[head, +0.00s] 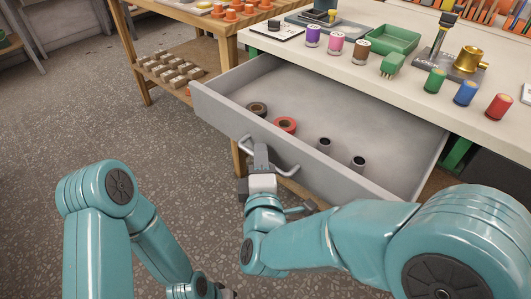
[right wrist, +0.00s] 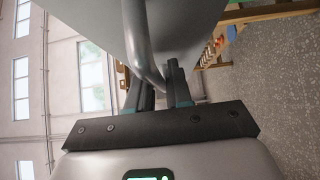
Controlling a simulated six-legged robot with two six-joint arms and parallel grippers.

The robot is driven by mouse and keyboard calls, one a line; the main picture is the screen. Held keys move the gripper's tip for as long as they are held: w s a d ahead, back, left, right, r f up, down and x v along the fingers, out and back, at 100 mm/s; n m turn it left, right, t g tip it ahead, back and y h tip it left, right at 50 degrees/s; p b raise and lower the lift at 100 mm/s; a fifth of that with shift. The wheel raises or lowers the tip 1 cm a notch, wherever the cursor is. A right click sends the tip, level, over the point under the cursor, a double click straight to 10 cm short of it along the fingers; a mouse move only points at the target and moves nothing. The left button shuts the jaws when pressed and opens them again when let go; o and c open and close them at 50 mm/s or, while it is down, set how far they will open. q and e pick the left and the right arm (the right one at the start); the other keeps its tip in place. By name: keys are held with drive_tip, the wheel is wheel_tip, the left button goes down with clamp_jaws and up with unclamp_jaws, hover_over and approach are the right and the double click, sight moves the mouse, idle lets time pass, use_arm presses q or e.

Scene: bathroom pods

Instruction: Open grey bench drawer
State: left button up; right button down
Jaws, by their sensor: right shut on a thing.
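The grey bench drawer (head: 215,108) stands pulled well out from under the bench top, its inside in plain sight. Its bar handle (head: 285,168) runs along the front panel. My right gripper (head: 261,158) is at the handle and shut on it. In the right wrist view, the curved grey handle (right wrist: 145,60) passes between the two dark fingers of the right gripper (right wrist: 160,80), with the drawer front above. My left arm comes down to the bottom edge of the head view, where its wrist end is mostly cut off. The left fingers are not clear.
In the drawer lie a dark ring (head: 257,109), a red ring (head: 286,125) and two small dark cylinders (head: 324,145). The bench top (head: 400,92) carries spools, a green tray (head: 389,40) and coloured pots. A wooden table (head: 185,14) stands behind left.

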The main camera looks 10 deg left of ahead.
drive_tip(key=c, duration=1.1)
unclamp_jaws()
drive_tip(key=shift+s, duration=0.15)
